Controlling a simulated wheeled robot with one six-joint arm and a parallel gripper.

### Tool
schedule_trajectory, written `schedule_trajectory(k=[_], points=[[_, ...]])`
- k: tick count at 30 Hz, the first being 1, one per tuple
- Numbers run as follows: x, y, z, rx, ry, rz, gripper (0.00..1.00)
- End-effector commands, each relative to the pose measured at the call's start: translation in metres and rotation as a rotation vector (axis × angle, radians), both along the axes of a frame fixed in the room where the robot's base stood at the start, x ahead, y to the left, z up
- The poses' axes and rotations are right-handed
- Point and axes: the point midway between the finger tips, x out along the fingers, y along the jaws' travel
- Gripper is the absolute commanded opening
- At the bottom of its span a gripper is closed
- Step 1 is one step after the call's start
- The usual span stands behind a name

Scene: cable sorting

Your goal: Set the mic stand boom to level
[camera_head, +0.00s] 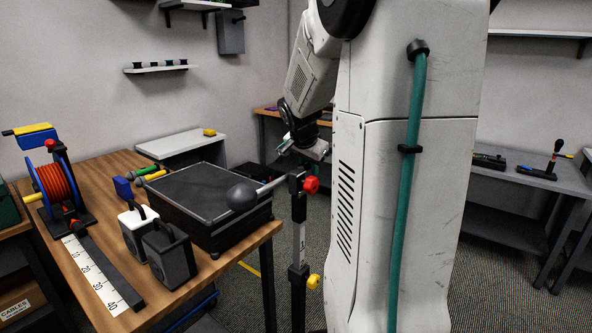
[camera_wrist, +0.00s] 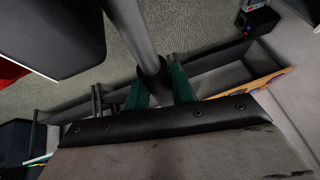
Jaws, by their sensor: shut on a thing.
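The mic stand (camera_head: 299,231) stands upright beside the wooden table, with a red knob (camera_head: 311,185) at its top joint and a yellow knob (camera_head: 313,281) lower down. Its boom (camera_head: 270,186) carries a dark ball-shaped end (camera_head: 242,197) over the table and slopes up to the right toward the joint. My gripper (camera_head: 320,151) is just above and behind the joint. In the wrist view, the green fingers (camera_wrist: 160,88) are shut on the boom, a grey tube (camera_wrist: 133,32) with a black collar. The exact contact is partly hidden.
The wooden table (camera_head: 118,167) holds a black case (camera_head: 200,196), speaker-like boxes (camera_head: 169,255), a cable reel (camera_head: 57,185) and a ruler strip (camera_head: 100,280). The case lies close under the boom's ball end. Grey side tables (camera_head: 527,175) stand at the right.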

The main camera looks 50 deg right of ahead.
Motion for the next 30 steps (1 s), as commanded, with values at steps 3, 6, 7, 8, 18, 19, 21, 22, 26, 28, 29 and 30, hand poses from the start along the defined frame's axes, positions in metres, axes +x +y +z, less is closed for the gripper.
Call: schedule_trajectory(k=[3,6,7,8,18,19,21,22,26,28,29,30], points=[[0.000,0.000,0.001,0.000,-0.001,0.000,0.00],[0.000,0.000,0.001,0.000,-0.001,0.000,0.26],[0.000,0.000,0.001,0.000,-0.001,0.000,0.34],[0.000,0.000,0.001,0.000,-0.001,0.000,0.43],[0.000,0.002,0.003,0.000,-0.001,0.002,0.45],[0.000,0.003,0.005,0.000,-0.001,0.002,0.45],[-0.001,0.007,0.013,-0.001,-0.002,0.002,0.45],[-0.002,0.009,0.017,-0.001,-0.003,0.003,0.45],[-0.006,0.021,0.038,-0.002,-0.004,0.003,0.45],[-0.008,0.026,0.047,-0.002,-0.004,0.003,0.45],[-0.009,0.028,0.051,-0.002,-0.003,0.003,0.45],[-0.010,0.030,0.056,-0.001,-0.003,0.003,0.45]])
